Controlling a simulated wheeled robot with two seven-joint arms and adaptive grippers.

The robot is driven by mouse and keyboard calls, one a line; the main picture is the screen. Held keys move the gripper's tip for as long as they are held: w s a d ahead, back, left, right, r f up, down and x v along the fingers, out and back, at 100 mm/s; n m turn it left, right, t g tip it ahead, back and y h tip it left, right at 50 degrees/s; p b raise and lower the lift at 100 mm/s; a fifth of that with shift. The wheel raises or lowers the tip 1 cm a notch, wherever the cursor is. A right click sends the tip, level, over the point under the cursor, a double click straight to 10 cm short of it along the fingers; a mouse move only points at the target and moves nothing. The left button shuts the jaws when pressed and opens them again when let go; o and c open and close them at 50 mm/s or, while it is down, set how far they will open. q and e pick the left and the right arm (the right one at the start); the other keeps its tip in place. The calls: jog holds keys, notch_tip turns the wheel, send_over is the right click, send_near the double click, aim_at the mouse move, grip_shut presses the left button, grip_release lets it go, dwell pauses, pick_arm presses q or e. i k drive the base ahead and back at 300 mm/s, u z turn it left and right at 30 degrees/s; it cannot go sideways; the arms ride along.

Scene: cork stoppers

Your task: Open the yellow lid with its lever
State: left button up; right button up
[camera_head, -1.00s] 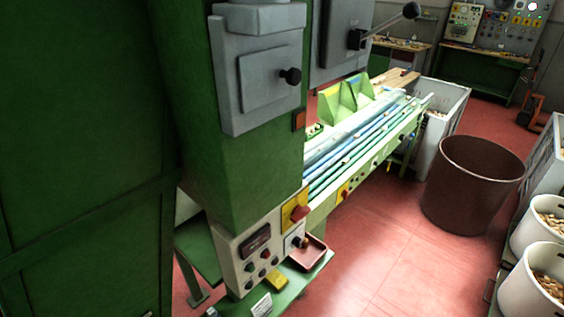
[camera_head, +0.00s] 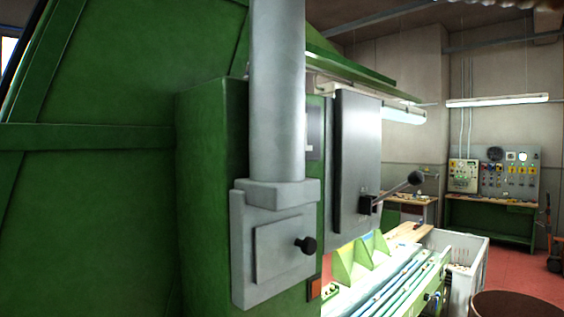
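No yellow lid that I can make out shows in the head view. A lever (camera_head: 396,191) with a dark ball knob sticks out to the right from a grey upright panel (camera_head: 355,165) on the green machine. Left of it, a grey box (camera_head: 275,250) with a square door and a black knob (camera_head: 306,245) sits under a thick grey pipe (camera_head: 277,90). Neither of my grippers is in view.
The large green machine body (camera_head: 110,200) fills the left side close by. A sorting bed (camera_head: 385,290) with long blue-green bars runs behind the grey box. A white crate (camera_head: 470,265) and a brown bin (camera_head: 515,306) stand at the right. A control board (camera_head: 495,175) hangs on the far wall.

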aim_at(415, 178)
jog(key=z, duration=1.55)
jog(key=i, duration=3.25)
jog(key=u, duration=3.25)
jog(key=k, duration=0.5)
jog(key=u, duration=1.1)
